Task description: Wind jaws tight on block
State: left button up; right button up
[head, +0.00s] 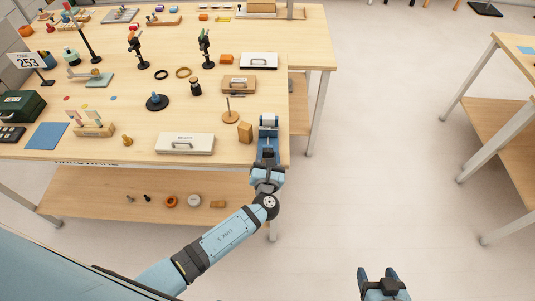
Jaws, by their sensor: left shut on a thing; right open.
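A small blue vise (268,131) stands at the right front corner of the wooden table. A pale piece (268,119) shows at its top; I cannot tell whether it is a block or part of the jaws. A tan wooden block (245,132) stands upright just left of the vise. My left gripper (267,158) is at the front of the vise, shut on what seems to be its handle, which the gripper mostly hides. My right gripper (379,273) is open and empty over the floor, well away from the table.
A white case (185,144) lies left of the block, and a round wooden stand with a thin post (230,116) is behind it. Several other props crowd the table to the left. The lower shelf (90,190) holds small parts. Open floor (390,130) lies to the right.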

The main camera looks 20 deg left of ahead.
pick_arm(q)
jog(key=shift+m, duration=0.3)
jog(key=o, duration=0.9)
